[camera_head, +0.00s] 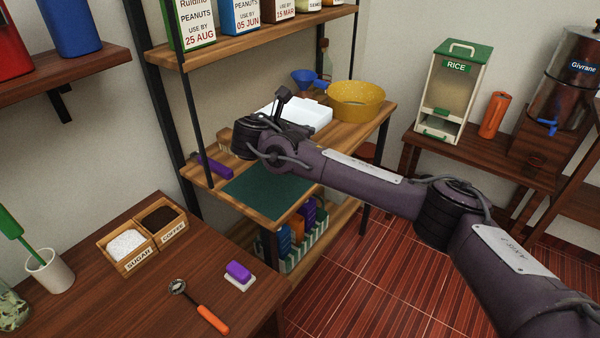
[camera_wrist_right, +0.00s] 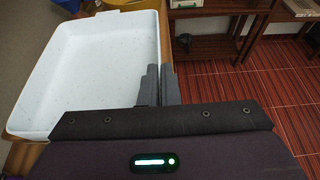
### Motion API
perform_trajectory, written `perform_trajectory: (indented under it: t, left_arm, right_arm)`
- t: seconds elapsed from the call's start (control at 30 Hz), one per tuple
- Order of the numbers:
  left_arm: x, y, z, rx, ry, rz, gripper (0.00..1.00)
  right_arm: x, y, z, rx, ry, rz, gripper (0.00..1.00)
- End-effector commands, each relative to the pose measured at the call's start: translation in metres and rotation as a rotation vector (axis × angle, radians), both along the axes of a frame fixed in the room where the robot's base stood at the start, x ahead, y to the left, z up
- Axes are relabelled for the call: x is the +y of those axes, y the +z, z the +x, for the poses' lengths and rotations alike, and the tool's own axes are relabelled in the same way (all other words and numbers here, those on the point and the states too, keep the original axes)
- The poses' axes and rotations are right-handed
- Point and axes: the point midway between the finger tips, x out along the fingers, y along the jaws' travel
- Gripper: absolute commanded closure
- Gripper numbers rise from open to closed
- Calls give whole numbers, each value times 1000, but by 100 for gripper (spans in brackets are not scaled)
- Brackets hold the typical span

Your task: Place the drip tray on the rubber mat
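The white, shallow drip tray (camera_head: 309,112) is at the middle shelf, behind my right arm, which hides part of it. In the right wrist view the drip tray (camera_wrist_right: 85,75) fills the left side and looks empty. My right gripper (camera_wrist_right: 160,84) has its fingers close together astride the tray's near right wall, shut on it; it also shows in the head view (camera_head: 284,94). I cannot tell whether the tray rests on the shelf or is slightly raised. The dark green rubber mat (camera_head: 262,193) lies bare at the shelf's front left. My left gripper is not in view.
A yellow colander (camera_head: 356,100) and a blue funnel (camera_head: 304,80) stand right of and behind the tray. A purple object (camera_head: 215,166) lies left of the mat. A black shelf post (camera_head: 199,125) rises at the left. Upper shelf boxes (camera_head: 240,16) hang above.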

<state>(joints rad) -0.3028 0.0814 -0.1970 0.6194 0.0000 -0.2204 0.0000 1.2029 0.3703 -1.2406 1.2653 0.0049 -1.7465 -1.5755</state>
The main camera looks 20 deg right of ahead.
Motion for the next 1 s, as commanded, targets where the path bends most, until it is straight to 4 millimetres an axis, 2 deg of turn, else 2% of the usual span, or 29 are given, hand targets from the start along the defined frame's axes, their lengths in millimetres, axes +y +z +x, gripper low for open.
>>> perform_trajectory:
  t: [0.1, 0.3, 0.57, 0.73, 1.0]
  left_arm:
    - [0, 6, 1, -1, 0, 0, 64]
    - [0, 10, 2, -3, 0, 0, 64]
    - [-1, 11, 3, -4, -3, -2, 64]
    - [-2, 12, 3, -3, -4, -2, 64]
    - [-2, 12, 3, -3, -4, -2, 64]
  right_arm:
    - [0, -32, 0, 2, -1, 0, 100]
    - [0, -77, 0, 0, 0, 1, 100]
    - [0, -103, 0, -1, -1, 2, 100]
    - [0, -129, 0, 0, -2, 2, 100]
    - [1, -137, 0, -3, 0, 4, 100]
